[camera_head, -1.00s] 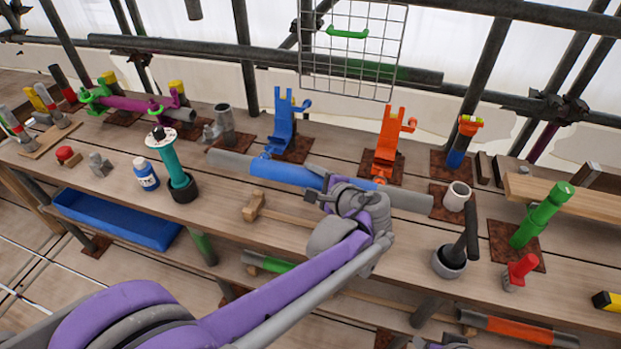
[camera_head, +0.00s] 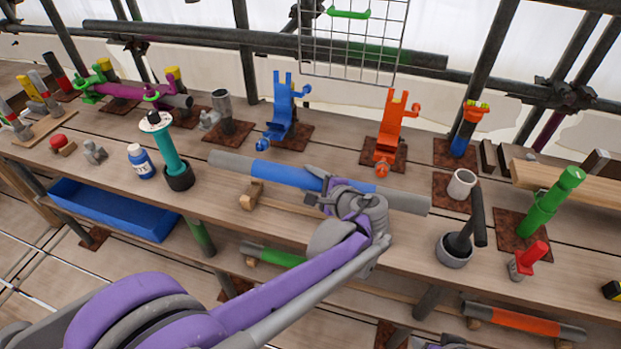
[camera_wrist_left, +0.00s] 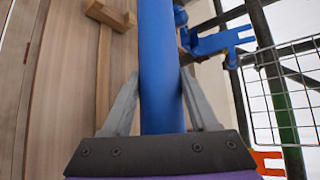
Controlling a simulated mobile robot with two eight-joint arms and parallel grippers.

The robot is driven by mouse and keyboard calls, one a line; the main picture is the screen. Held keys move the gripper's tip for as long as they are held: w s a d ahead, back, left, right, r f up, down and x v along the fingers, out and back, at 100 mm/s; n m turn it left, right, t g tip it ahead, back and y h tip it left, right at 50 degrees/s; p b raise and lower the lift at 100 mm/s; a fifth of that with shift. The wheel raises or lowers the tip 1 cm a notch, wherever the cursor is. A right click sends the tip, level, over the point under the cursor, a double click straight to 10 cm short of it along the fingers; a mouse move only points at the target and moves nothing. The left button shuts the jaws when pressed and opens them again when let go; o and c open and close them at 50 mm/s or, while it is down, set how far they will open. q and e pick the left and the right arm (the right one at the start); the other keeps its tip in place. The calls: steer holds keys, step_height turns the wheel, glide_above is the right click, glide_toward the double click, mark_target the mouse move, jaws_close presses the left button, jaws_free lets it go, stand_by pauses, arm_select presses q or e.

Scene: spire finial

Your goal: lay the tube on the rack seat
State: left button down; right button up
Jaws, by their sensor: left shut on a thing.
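The tube (camera_head: 268,170) is grey at both ends with a blue middle. It lies sideways across the middle of the bench in the head view, in front of the blue and orange brackets. My left gripper (camera_head: 335,193) is shut around its blue section; the wrist view shows a finger on each side of the tube (camera_wrist_left: 160,60). The blue bracket (camera_head: 283,112) and orange bracket (camera_head: 390,130) stand upright on rusty plates behind the tube, apart from it. They look like rack seats. The tube's height above the bench is hard to tell. My right gripper is not in view.
A white cup (camera_head: 461,184) and dark pestle in a pot (camera_head: 455,248) stand to the right. A teal post (camera_head: 168,155) stands left. A wire grid (camera_head: 355,45) hangs behind.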

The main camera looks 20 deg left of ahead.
arm_select(q)
steer(key=shift+f+b, duration=2.55)
steer(key=shift+f, duration=1.35)
steer(key=shift+c, duration=0.4)
jaws_free()
steer(key=shift+o, duration=0.4)
steer(key=shift+f, duration=0.1)
steer(key=shift+f, duration=0.15)
steer(key=shift+s+f+b, duration=0.1)
steer(key=shift+f+b, duration=0.25)
